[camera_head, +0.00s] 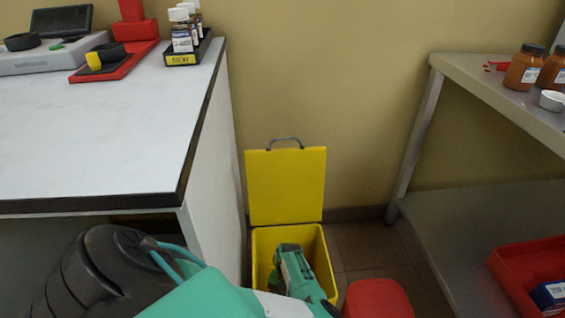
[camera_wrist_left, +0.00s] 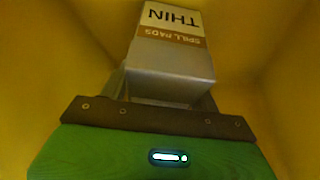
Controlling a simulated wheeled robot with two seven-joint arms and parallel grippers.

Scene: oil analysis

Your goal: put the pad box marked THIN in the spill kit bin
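The spill kit bin (camera_head: 333,262) is yellow and stands on the floor between the bench and the shelf, with its lid (camera_head: 286,186) raised. The left wrist view shows yellow bin walls (camera_wrist_left: 62,62) all round. There, the pad box (camera_wrist_left: 170,50) marked THIN, with a brown "SPILL PADS" band, sits close in front of the palm, its print upside down. My left gripper (camera_wrist_left: 165,88) appears shut on it; its fingertips are hard to make out. The head view hides the box. My right gripper is not in view.
A white bench (camera_head: 100,140) stands left of the bin, holding instruments and a rack (camera_head: 188,52) of small bottles. A metal shelf (camera_head: 500,95) with brown jars is at right, a red tray (camera_head: 522,290) below. A red object (camera_head: 378,298) is close right of the bin.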

